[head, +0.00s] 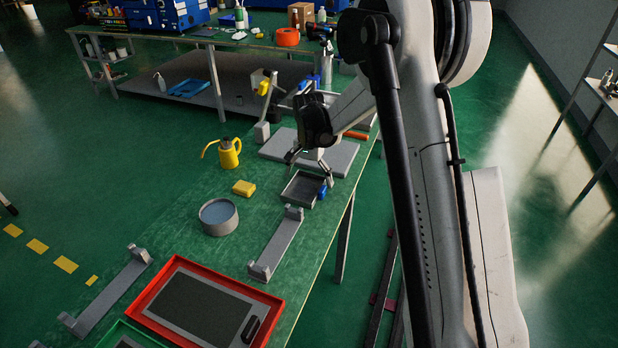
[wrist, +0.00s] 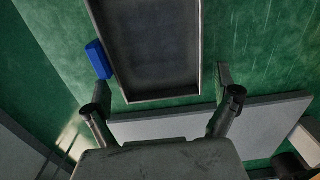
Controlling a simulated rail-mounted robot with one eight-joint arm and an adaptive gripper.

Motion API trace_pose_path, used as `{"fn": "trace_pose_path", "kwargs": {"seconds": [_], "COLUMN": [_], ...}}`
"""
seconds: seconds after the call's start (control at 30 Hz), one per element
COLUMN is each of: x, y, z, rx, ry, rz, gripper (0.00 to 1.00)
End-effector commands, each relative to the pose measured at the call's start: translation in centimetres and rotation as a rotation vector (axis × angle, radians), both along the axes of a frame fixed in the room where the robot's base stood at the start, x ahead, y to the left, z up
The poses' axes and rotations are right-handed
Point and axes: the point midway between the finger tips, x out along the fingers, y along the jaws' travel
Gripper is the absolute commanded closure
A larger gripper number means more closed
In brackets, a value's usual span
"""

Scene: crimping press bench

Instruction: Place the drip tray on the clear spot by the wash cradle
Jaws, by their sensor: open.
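The drip tray (head: 301,188) is a shallow dark grey rectangular tray lying on the green bench near its right edge. It fills the upper middle of the wrist view (wrist: 160,50) and looks empty. My gripper (head: 310,171) is above the tray's far end, fingers spread; in the wrist view its fingers (wrist: 163,100) stand apart near the tray's near edge, with nothing between them. Two long grey cradles with raised ends lie on the bench, one (head: 276,244) right of centre and one (head: 106,291) at lower left; I cannot tell which is the wash cradle.
A blue block (head: 322,191) sits against the tray's side. A grey slab (head: 308,152) lies just behind. A round grey basin (head: 218,216), yellow sponge (head: 244,188) and yellow watering can (head: 228,153) stand to the left. A red tray (head: 208,306) lies in front. Bare bench shows between the basin and right cradle.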

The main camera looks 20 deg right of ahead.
Motion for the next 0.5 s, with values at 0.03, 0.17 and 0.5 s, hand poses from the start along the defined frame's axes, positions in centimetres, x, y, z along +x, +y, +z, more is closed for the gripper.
{"fn": "trace_pose_path", "kwargs": {"seconds": [0.03, 0.17, 0.5], "x": [0.0, 0.0, 0.0], "y": [0.0, 0.0, 0.0], "z": [0.0, 0.4, 6.4], "rx": [0.0, 0.0, 0.0], "ry": [0.0, 0.0, 0.0], "rz": [0.0, 0.0, 0.0], "gripper": [0.04, 0.04, 0.04]}}
